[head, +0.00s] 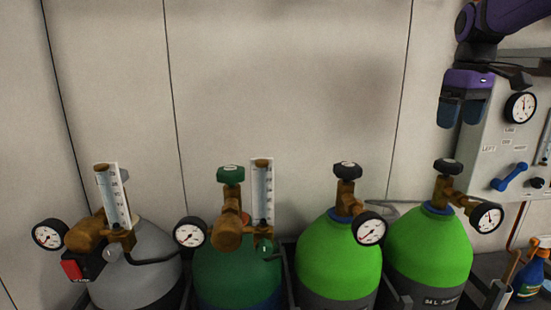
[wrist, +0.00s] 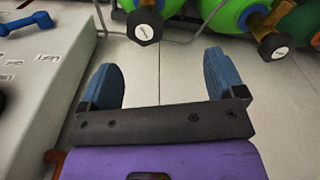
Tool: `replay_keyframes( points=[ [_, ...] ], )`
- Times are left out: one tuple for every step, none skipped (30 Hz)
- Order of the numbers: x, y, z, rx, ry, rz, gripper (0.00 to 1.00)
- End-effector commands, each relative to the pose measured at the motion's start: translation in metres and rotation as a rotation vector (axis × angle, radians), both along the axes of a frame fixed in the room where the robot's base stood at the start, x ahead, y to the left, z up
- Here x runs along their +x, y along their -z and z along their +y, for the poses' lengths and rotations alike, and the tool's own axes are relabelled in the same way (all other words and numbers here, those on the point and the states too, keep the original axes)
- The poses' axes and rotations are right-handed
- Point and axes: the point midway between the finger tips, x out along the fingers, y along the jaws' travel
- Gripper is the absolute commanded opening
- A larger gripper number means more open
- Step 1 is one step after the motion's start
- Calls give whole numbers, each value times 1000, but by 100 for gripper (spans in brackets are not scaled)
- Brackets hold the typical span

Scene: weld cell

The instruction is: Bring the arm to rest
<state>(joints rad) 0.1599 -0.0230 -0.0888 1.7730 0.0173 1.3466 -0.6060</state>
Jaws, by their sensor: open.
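My gripper (head: 462,110) hangs at the upper right of the head view, in front of the left edge of the grey gauge panel. Its purple body and blue fingers point downward. In the wrist view my gripper (wrist: 165,80) shows two blue fingers spread wide apart with nothing between them. Behind the gap is pale wall. My arm comes in from the top right corner of the head view.
The panel (head: 478,155) carries a gauge (head: 520,107) and a blue handle (head: 510,177). Below stand two bright green cylinders (head: 430,250), a dark green one (head: 235,275) and a grey one (head: 150,265). A spray bottle (head: 528,275) is at lower right.

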Motion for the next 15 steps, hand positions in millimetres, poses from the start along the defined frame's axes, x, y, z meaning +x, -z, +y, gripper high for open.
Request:
replay_keyframes(
  points=[
    [-16,-3,10,-1,13,-24,88],
    [-24,-2,15,-2,24,-38,88],
    [-36,-2,22,-2,41,-56,88],
    [-44,-1,27,-2,54,-72,88],
    [-53,0,32,-1,67,-84,88],
    [-64,2,39,0,83,-104,88],
    [-73,3,44,1,94,-117,88],
    [-81,5,48,3,106,-132,88],
    [-93,8,54,5,123,-151,88],
    [-102,10,58,7,135,-165,88],
    [-110,12,62,9,147,-180,88],
    [-122,16,68,12,162,-199,88],
    [-130,20,72,16,175,-212,88],
    [-139,23,75,18,186,-226,88],
    [-150,28,80,23,202,-245,88]
  ],
)
